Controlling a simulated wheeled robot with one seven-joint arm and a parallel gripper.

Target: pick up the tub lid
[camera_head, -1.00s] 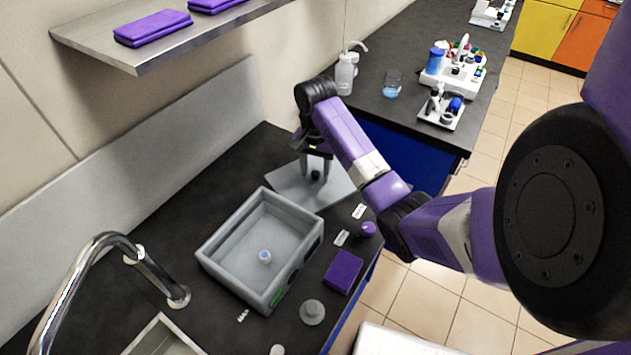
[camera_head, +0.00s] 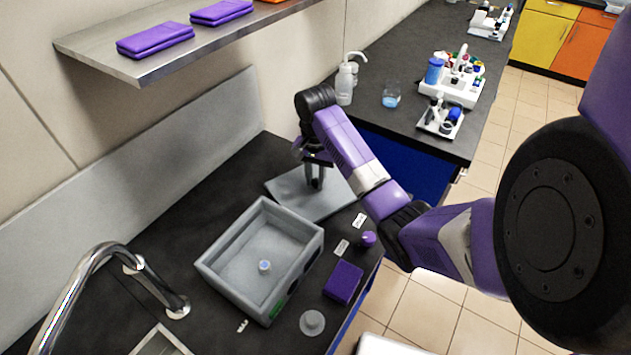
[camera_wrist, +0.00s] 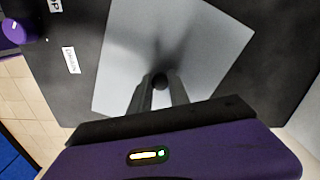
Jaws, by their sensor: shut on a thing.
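The tub lid (camera_head: 290,193) is a flat grey plate lying on the dark bench behind the grey tub. A dark round knob stands at its middle. My gripper (camera_head: 316,184) points down over the lid with its fingers closed on the knob. In the wrist view the lid (camera_wrist: 205,45) fills the middle, and my gripper (camera_wrist: 160,84) has a fingertip on either side of the knob (camera_wrist: 160,81). The lid appears to rest flat; I cannot tell any gap below it.
The open grey tub (camera_head: 225,285) holds a small white-and-blue item (camera_head: 265,266). A purple box (camera_head: 343,281), a purple knob-like item (camera_head: 368,238) and a grey round piece (camera_head: 312,323) lie along the front edge. A faucet (camera_head: 92,268) stands left; a shelf (camera_head: 120,65) hangs above.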

